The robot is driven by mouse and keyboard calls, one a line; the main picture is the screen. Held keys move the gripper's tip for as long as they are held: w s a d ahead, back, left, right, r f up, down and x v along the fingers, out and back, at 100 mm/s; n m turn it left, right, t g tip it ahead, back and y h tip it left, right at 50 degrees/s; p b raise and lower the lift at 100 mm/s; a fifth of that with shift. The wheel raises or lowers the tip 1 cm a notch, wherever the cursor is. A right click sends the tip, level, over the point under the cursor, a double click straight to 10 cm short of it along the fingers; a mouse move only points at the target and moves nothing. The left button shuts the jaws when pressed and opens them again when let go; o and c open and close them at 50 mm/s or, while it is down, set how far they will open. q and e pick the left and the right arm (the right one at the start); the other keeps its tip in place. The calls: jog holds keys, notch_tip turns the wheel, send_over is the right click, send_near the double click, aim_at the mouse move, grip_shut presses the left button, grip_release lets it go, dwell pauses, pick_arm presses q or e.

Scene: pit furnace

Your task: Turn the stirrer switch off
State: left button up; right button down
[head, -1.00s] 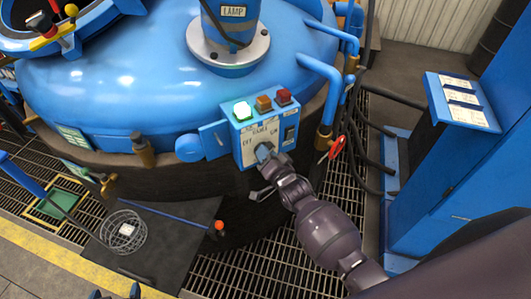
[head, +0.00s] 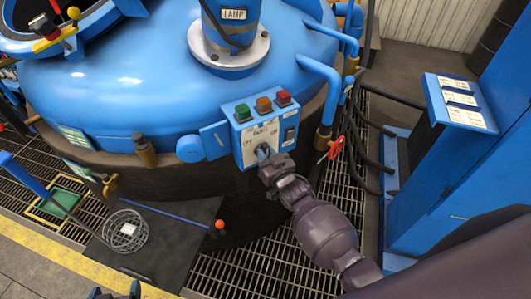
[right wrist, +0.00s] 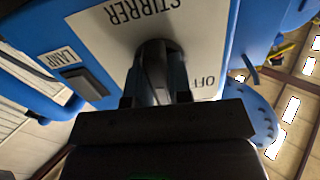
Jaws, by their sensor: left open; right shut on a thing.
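The stirrer switch (head: 262,151) is a rotary knob on the white plate of a blue control box (head: 245,158), between OFF on the left and ON on the right. My right gripper (head: 265,157) is shut on this knob. In the right wrist view the gripper fingers (right wrist: 160,90) stand on both sides of the dark knob (right wrist: 154,62), below the STIRRER label; the exact knob angle is hard to read. The green lamp (head: 242,112) on the box is unlit. My left gripper (head: 116,293) shows only its open fingertips at the bottom edge.
An orange button (head: 264,104), a red button (head: 284,97) and a dark lamp rocker (head: 289,135) are close to the knob. A blue pipe (head: 326,90) and red-handled valve (head: 336,147) stand right of the box. A wire basket (head: 124,231) lies on the dark mat.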

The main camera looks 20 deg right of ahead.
jog(key=n, duration=0.5)
jog(key=shift+n, duration=0.3)
jog(key=shift+n+b, duration=0.4)
jog(key=shift+n, duration=1.7)
jog(key=c, duration=1)
grip_release()
jog(key=shift+c, duration=0.2)
jog(key=v, duration=1)
jog(key=shift+s, duration=0.4)
